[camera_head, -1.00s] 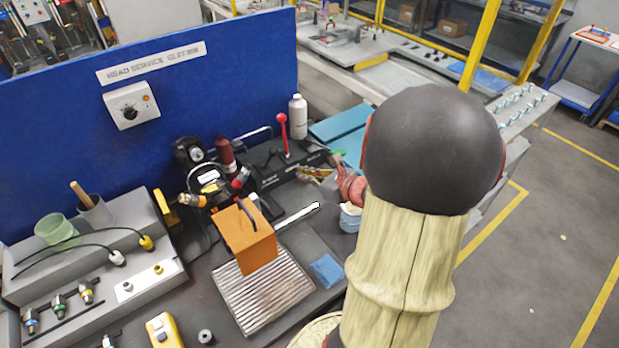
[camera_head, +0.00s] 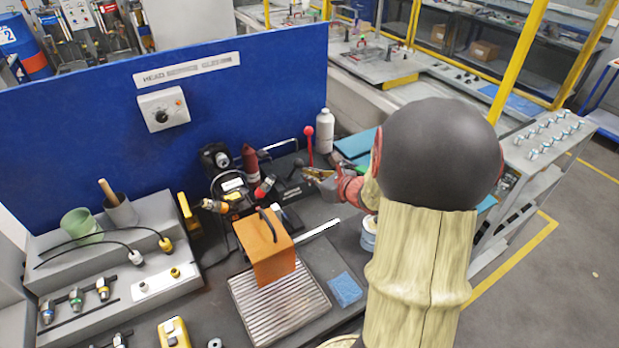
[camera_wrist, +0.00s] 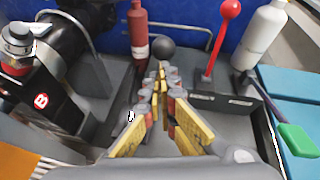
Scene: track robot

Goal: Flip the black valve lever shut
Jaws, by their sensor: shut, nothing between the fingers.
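A black ball knob (camera_wrist: 163,48), apparently the end of the black valve lever, stands just beyond my fingertips in the wrist view. Its shaft is hidden behind my fingers. In the head view the black knob (camera_head: 298,163) is small, left of my gripper (camera_head: 310,173). My gripper (camera_wrist: 161,72) is shut and empty, its yellow-sided fingers converging just below the knob. I cannot tell whether they touch it. A red-knobbed lever (camera_wrist: 220,35) stands upright to the right; it also shows in the head view (camera_head: 309,143).
A white bottle (camera_wrist: 262,40) stands at the right and a dark red bottle (camera_wrist: 139,35) behind to the left. A black device (camera_wrist: 50,75) is close on the left. A green-tipped tool (camera_wrist: 298,140) lies right. An orange block (camera_head: 265,250) sits on a ribbed tray (camera_head: 280,310).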

